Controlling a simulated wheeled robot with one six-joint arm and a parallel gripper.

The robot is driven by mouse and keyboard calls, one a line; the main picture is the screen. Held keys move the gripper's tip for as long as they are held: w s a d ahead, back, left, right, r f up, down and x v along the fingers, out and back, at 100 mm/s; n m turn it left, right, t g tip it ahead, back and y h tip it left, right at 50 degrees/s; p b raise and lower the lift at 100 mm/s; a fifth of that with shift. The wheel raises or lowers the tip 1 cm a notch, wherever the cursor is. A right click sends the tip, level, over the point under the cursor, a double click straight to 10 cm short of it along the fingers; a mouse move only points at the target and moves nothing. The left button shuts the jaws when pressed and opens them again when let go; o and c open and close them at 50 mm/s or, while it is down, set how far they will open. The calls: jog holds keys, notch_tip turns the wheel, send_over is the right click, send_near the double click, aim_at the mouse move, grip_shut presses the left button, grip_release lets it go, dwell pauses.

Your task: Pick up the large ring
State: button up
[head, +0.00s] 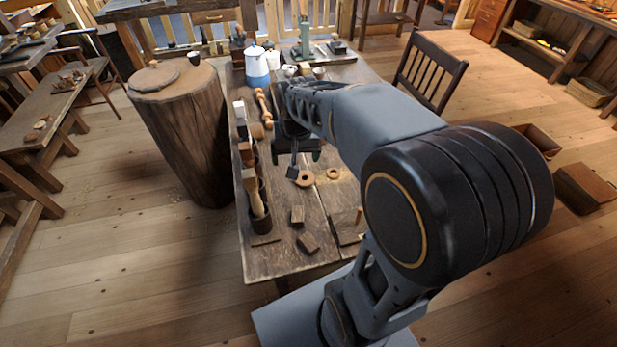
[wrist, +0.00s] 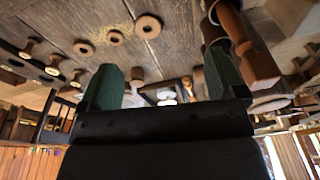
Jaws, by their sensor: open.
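The large ring, a flat wooden ring with a hole, lies on the workbench in the head view (head: 299,183), just below my gripper (head: 303,163) in the picture. It also shows near the top of the wrist view (wrist: 148,18). A smaller ring (head: 333,168) lies to its right. In the wrist view the smaller ring (wrist: 115,32) is left of the large one, and another ring (wrist: 83,42) lies further left. My gripper (wrist: 162,62) is open, with its green-padded fingers apart and nothing between them. It is above the bench, apart from the rings.
Along the bench's left side stand several dark cups with wooden-handled tools (head: 254,198). A turned spindle (head: 264,107) and a blue-and-white pot (head: 257,68) are further back. A large stump (head: 190,130) stands left of the bench.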

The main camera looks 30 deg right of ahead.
jog(key=shift+o, duration=0.8)
jog(key=w+d+f+m+g+b, duration=0.1)
jog(key=w+d+f+m, duration=0.3)
jog(key=w+d+f, duration=0.4)
jog(key=w+f+g, duration=0.1)
jog(key=w, duration=0.1)
jog(key=shift+w+f+m, duration=0.2)
jog(key=shift+w+m, duration=0.2)
send_over(305, 179)
jog(key=f, duration=0.8)
jog(key=shift+s+d, duration=0.2)
jog(key=shift+s, duration=0.05)
jog(key=shift+w+a+f, duration=0.1)
jog(key=shift+f, duration=1.55)
jog(key=shift+w+a+f, duration=0.1)
jog(key=shift+f, duration=1.5)
jog(key=shift+s, duration=0.1)
jog(key=shift+c, duration=0.2)
jog(key=c, duration=0.9)
jog(key=shift+r, duration=0.1)
